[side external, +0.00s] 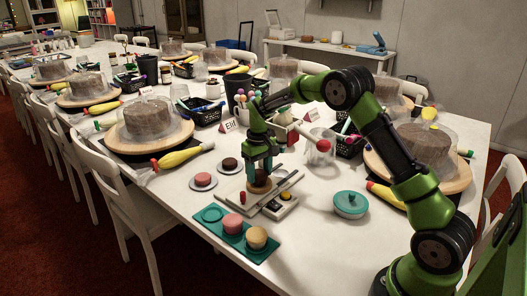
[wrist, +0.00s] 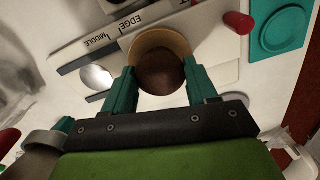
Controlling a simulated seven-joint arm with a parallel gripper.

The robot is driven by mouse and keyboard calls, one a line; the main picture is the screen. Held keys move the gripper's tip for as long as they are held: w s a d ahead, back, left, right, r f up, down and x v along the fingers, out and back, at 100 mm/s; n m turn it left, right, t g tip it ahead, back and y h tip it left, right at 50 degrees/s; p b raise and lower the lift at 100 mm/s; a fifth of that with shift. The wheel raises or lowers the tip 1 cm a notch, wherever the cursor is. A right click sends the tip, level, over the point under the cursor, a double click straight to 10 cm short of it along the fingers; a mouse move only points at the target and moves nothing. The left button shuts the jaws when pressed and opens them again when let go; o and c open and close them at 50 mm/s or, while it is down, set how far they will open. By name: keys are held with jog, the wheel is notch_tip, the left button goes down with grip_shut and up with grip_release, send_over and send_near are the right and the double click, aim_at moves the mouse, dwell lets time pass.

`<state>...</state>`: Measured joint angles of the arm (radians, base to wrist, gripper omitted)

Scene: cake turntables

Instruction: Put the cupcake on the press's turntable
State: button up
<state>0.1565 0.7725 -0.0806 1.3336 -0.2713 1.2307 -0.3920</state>
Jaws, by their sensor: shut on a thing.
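A brown cupcake (wrist: 160,74) is between the two teal fingers of my gripper (wrist: 161,88) in the wrist view, and the fingers are shut on it. It also shows in the side view (side external: 258,184), below my gripper (side external: 261,172). The press (side external: 267,206) is a pale flat device with a metal bar and a red knob. A round tan disc (wrist: 158,38), which looks like its turntable, shows around the cupcake's far edge in the wrist view. The cupcake is over this disc; whether it touches is hidden.
A teal tray (side external: 208,216) with a pink and a tan cupcake and an empty round recess lies in front of the press. Two small plates with round cakes (side external: 203,180) (side external: 229,164) stand to its left. A teal lidded pot (side external: 351,204) stands at right.

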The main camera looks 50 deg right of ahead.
jog(key=shift+f, duration=0.2)
jog(key=o, duration=1.1)
jog(key=shift+c, duration=0.2)
jog(key=shift+r, duration=0.1)
